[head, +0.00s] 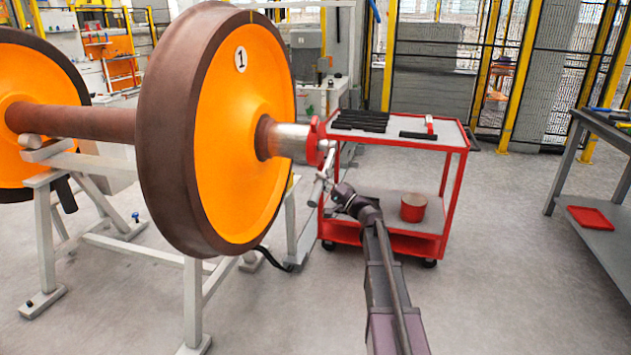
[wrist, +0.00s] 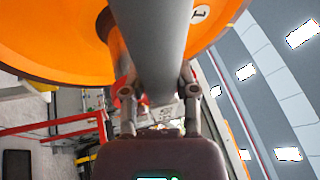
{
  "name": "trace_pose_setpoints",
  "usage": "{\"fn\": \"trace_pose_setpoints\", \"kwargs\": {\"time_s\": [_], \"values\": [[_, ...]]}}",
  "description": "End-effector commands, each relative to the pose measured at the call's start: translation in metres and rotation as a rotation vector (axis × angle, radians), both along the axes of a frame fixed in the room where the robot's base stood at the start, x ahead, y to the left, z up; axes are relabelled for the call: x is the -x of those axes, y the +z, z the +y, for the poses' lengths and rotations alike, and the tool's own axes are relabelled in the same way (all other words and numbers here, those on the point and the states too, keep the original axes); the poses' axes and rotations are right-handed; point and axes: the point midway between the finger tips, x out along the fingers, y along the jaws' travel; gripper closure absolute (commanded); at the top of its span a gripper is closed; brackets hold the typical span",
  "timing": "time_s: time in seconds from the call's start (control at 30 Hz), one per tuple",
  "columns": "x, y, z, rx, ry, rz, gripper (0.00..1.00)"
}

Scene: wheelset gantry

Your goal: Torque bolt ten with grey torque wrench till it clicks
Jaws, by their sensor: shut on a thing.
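My gripper (head: 328,180) is beside the axle end of the front wheel, and its fingers also show in the wrist view (wrist: 158,92). It is shut on a grey tubular tool, which looks like the grey torque wrench (wrist: 160,40). In the head view the wrench (head: 318,190) is a thin grey shape close by the red end piece (head: 313,145) of the axle. Bolt ten cannot be made out in either view. Whether the wrench's head touches a bolt is hidden.
The orange wheel (head: 245,130), marked 1, stands on a pale frame (head: 192,300). Behind my gripper is a red cart (head: 455,190) with black tools (head: 360,120) on top and a red tin (head: 413,207) below. A grey bench (head: 600,245) is at right. Floor between is clear.

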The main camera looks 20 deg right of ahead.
Motion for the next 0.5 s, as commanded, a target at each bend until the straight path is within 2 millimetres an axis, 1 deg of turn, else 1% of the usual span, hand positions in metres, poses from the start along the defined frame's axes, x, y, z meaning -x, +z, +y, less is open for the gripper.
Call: {"fn": "trace_pose_setpoints", "kwargs": {"time_s": [0.23, 0.5], "values": [[0.001, 0.003, 0.000, -0.004, 0.000, 0.005, 1.00], [0.004, 0.022, 0.002, -0.053, 0.001, 0.078, 1.00]]}}
